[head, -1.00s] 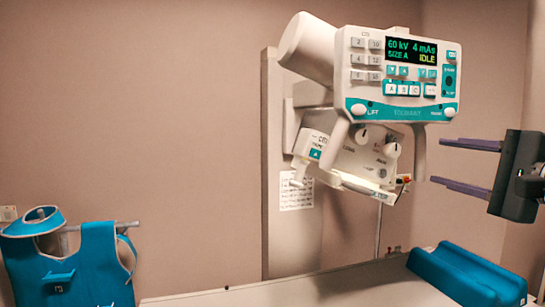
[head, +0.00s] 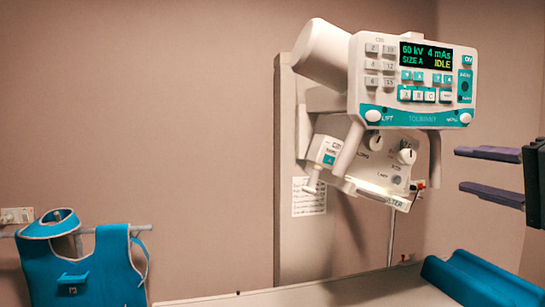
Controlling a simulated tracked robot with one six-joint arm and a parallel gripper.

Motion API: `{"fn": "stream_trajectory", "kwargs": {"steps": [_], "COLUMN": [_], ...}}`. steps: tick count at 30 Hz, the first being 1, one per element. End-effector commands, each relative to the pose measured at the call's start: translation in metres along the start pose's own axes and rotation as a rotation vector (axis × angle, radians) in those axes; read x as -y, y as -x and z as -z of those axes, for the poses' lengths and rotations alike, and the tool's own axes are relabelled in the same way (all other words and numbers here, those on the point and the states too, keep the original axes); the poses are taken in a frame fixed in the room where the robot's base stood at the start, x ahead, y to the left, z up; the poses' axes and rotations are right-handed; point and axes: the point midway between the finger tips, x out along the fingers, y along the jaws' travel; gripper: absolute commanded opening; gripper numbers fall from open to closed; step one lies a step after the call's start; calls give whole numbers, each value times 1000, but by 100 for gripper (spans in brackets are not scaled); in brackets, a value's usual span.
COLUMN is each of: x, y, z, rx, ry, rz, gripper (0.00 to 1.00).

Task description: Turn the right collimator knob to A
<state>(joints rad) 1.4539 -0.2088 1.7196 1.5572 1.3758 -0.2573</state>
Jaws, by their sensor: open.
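The white collimator head (head: 362,165) hangs under the console and carries two white knobs on its front face. The right collimator knob (head: 407,156) has a dark mark on it; the labels around it are too small to read. The left collimator knob (head: 375,142) sits up and to its left. My gripper (head: 459,170) enters from the right edge with two purple fingers, one above the other. It is open and empty, its fingertips pointing left at about the right knob's height in the picture, apart from it.
The console (head: 412,80) above reads 60 kV, 4 mAs, SIZE A, IDLE. A handle bar (head: 435,150) hangs between my fingers and the knob in the picture. A table (head: 300,297) with a blue pad (head: 480,280) lies below. A blue apron (head: 85,270) hangs at left.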

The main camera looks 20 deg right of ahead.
Motion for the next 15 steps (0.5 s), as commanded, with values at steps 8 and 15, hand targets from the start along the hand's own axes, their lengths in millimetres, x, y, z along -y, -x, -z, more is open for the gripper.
{"fn": "stream_trajectory", "kwargs": {"steps": [8, 15], "x": [4, 4], "y": [0, 0], "z": [-3, -4], "rx": [19, 22], "ry": [375, 490], "rz": [13, 16], "gripper": [47, 47]}}
